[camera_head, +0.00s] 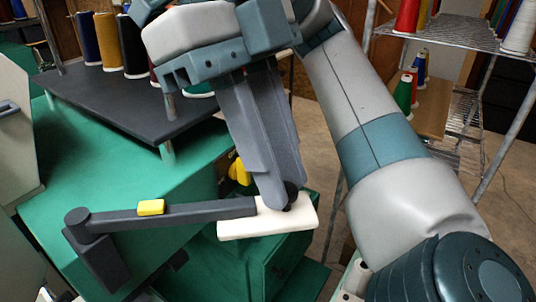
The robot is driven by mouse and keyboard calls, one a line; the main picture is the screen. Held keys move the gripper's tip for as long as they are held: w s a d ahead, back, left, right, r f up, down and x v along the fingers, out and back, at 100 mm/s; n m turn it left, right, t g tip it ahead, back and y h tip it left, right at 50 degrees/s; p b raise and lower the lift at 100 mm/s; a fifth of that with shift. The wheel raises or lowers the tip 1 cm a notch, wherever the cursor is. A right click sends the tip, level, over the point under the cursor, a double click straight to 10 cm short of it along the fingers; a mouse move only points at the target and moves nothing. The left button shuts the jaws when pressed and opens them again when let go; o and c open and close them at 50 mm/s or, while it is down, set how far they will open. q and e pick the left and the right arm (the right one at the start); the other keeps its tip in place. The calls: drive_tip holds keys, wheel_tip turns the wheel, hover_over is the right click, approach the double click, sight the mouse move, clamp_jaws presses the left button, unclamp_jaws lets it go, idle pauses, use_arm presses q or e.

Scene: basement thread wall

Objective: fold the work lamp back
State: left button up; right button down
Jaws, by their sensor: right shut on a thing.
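The work lamp has a dark grey jointed arm (180,215) with a small yellow piece (151,207) on it. The arm runs from a dark joint at its left end to a cream lamp head (262,228) at its right end. My right gripper (284,195) comes down from above and is shut at the lamp head, by a dark round knob there. The fingers hide part of the head's top and what exactly they grip. My left gripper is not in view.
A green machine body (110,190) lies under the lamp. A dark shelf (120,105) with thread spools (133,48) stands behind it at the left. A wire rack (450,35) with more spools is at the right. A yellow object (240,172) shows behind the fingers.

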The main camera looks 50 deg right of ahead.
drive_tip(key=w+d+n+t+h+p, duration=0.1)
drive_tip(key=w+d+n+h+p, duration=0.1)
drive_tip(key=w+n+p, duration=0.4)
drive_tip(key=shift+w+d+r+p, duration=0.15)
drive_tip(key=shift+w+d+p, duration=0.55)
drive_tip(key=shift+w+p, duration=1.8)
drive_tip(key=shift+s+p, duration=0.45)
drive_tip(key=shift+s, duration=0.05)
drive_tip(key=c, duration=1.8)
unclamp_jaws()
drive_tip(key=shift+o, duration=0.9)
drive_tip(key=shift+s, duration=0.15)
drive_tip(key=shift+r, duration=0.1)
